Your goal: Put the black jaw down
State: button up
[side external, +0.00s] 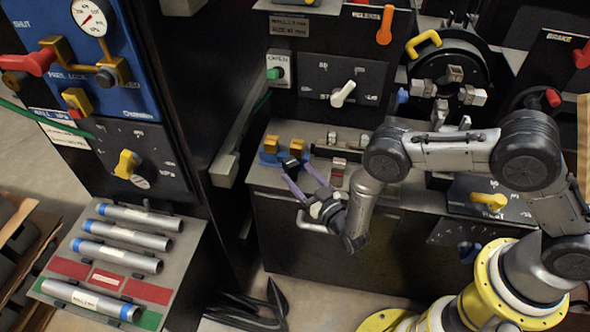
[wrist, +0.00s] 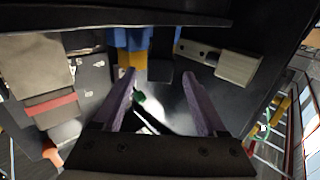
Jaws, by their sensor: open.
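My gripper (side external: 297,172) hangs at the front edge of the grey bench top, with its two purple fingers apart. In the wrist view the fingers (wrist: 158,82) are also spread, with nothing gripped between them. A small dark block, which looks like the black jaw (side external: 291,163), sits at the fingertips beside the blue holder (side external: 268,159) with yellow blocks. In the wrist view a dark block (wrist: 160,66) shows just beyond the fingertips, near the blue and yellow parts (wrist: 132,45). I cannot tell whether the fingers touch it.
Silver blocks (side external: 338,164) stand on the bench right of the blue holder. A black chuck-like wheel (side external: 450,75) is behind my arm. A rack of grey pipes (side external: 122,250) stands at lower left. Black straps (side external: 262,305) lie on the floor below.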

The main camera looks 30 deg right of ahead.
jog(key=s, duration=0.9)
jog(key=w+r+m+g, duration=0.2)
jog(key=w+r+g, duration=0.1)
jog(key=w+r, duration=0.65)
jog(key=s+d+r+g+y, duration=0.1)
jog(key=s+d+r+g, duration=0.1)
jog(key=r, duration=0.6)
jog(key=s+d+r+g+y, duration=0.1)
jog(key=s+r+g, duration=0.1)
jog(key=r, duration=0.6)
jog(key=s+d+r+n+g, duration=0.1)
jog(key=s+d+r, duration=0.3)
jog(key=s, duration=0.6)
jog(key=s+d+r+n+g+h, duration=0.1)
jog(key=s+d+r, duration=0.3)
jog(key=s, duration=0.7)
jog(key=shift+d+r+g, duration=0.25)
jog(key=shift+d+g, duration=0.25)
jog(key=shift+g, duration=0.3)
jog(key=shift+o, duration=0.5)
jog(key=s+d+f+g+h, duration=0.1)
jog(key=s+d, duration=0.2)
jog(key=s, duration=0.7)
jog(key=shift+g, duration=0.4)
